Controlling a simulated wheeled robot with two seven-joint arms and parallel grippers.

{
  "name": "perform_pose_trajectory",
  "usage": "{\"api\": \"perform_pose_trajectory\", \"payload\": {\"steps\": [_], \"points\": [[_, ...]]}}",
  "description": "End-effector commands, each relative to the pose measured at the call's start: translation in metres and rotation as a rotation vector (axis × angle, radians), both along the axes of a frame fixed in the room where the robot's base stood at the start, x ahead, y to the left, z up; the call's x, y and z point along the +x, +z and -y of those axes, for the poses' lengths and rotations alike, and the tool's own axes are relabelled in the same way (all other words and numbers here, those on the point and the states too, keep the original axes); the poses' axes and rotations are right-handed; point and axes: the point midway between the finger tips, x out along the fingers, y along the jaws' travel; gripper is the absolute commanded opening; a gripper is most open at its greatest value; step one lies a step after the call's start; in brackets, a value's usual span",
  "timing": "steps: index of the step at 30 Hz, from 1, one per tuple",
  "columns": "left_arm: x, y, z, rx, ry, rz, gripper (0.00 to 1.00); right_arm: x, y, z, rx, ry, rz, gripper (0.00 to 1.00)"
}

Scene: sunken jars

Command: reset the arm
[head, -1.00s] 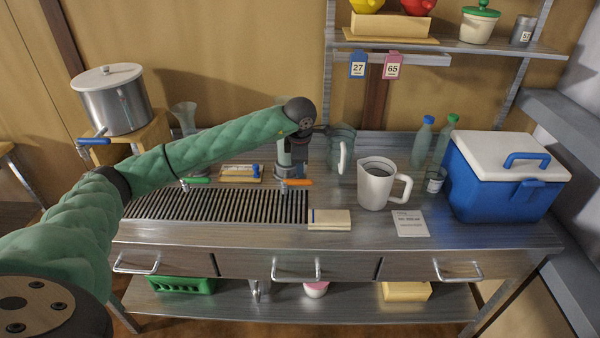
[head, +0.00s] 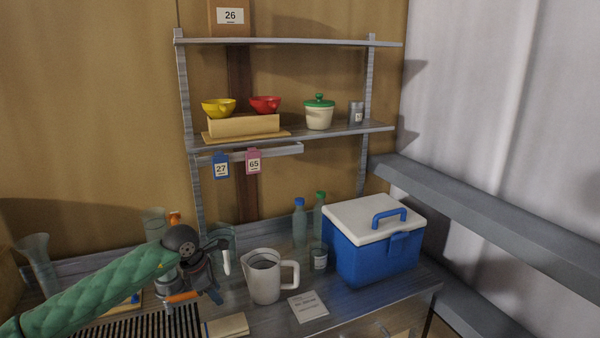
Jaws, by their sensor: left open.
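My left arm (head: 100,292), in a green padded sleeve, comes in from the lower left. It ends in a dark wrist joint, with my left gripper (head: 212,288) hanging below it, over the left part of the steel counter. The gripper is open, and I see nothing held in it. It is small and dark here, and its fingertips are hard to make out. It is left of the white pitcher (head: 263,283) and appears apart from it. An orange handle (head: 182,297) shows close beside the gripper; I cannot tell whether they touch. My right gripper is not in view.
A blue cooler (head: 370,258) with a white lid stands at the counter's right. Two bottles (head: 300,222) (head: 319,215), a small glass (head: 319,257) and a card (head: 308,306) are near the pitcher. A wall shelf (head: 340,131) holds bowls and a jar. A grey rail (head: 480,215) runs along the right.

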Motion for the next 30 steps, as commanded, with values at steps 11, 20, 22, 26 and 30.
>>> {"api": "perform_pose_trajectory", "payload": {"steps": [11, 20, 22, 26, 30], "points": [[-0.073, 0.027, 0.188, -0.883, 0.062, -0.067, 0.41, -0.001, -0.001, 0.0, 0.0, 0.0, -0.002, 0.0], [-0.1, 0.091, 0.226, -1.535, 0.368, -0.202, 0.41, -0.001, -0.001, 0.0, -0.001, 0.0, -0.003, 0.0], [-0.101, 0.102, 0.22, -1.674, 0.471, -0.238, 0.41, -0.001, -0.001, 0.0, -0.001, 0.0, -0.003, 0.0], [-0.101, 0.111, 0.2, -1.907, 0.696, -0.315, 0.41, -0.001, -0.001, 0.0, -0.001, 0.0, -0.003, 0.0], [-0.1, 0.104, 0.167, -2.121, 0.982, -0.399, 0.41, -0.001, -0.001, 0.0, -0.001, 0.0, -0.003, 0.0]]}}
